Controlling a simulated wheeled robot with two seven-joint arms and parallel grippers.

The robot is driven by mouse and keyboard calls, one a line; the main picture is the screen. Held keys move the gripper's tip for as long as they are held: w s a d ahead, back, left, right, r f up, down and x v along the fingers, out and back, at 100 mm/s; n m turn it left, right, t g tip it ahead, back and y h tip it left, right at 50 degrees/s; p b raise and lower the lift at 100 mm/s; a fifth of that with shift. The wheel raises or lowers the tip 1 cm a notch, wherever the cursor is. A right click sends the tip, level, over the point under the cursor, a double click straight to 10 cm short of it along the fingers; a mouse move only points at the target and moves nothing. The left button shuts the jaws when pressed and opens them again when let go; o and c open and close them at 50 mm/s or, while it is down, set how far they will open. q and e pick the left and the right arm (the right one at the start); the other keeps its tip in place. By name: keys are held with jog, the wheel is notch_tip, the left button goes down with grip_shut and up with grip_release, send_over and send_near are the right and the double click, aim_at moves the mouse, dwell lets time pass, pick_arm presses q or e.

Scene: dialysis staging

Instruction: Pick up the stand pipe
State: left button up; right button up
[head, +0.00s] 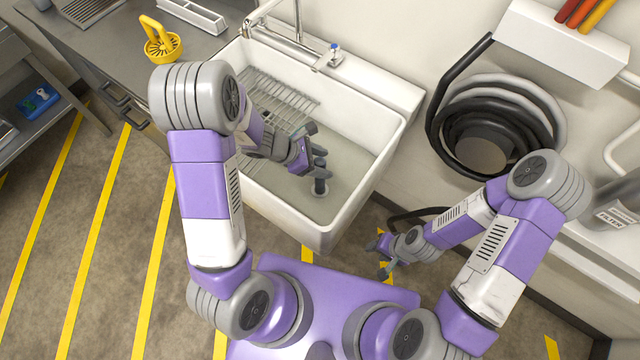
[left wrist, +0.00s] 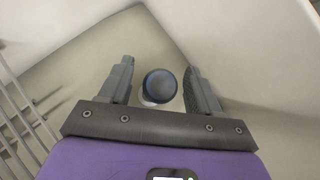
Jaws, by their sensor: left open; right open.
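The stand pipe stands in the white sink (head: 372,190), toward its right front part. In the left wrist view its dark round top (left wrist: 160,84) shows between my two fingers, with a lighter part just below it. My left gripper (left wrist: 161,85) is open, with a gap between each finger and the pipe's top. My right gripper (head: 381,258) is open and empty, outside the sink to the right of its front corner.
A wire rack (head: 277,95) lies at the sink's back left. A faucet (head: 298,40) rises behind the sink. A yellow strainer-like item (head: 161,42) sits on the counter at left. A coiled black hose (head: 493,120) hangs on the wall at right.

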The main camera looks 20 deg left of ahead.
pick_arm(q)
jog(key=shift+w+d+f, duration=0.2)
jog(key=shift+d+f, duration=0.25)
jog(key=shift+f, duration=0.1)
grip_shut()
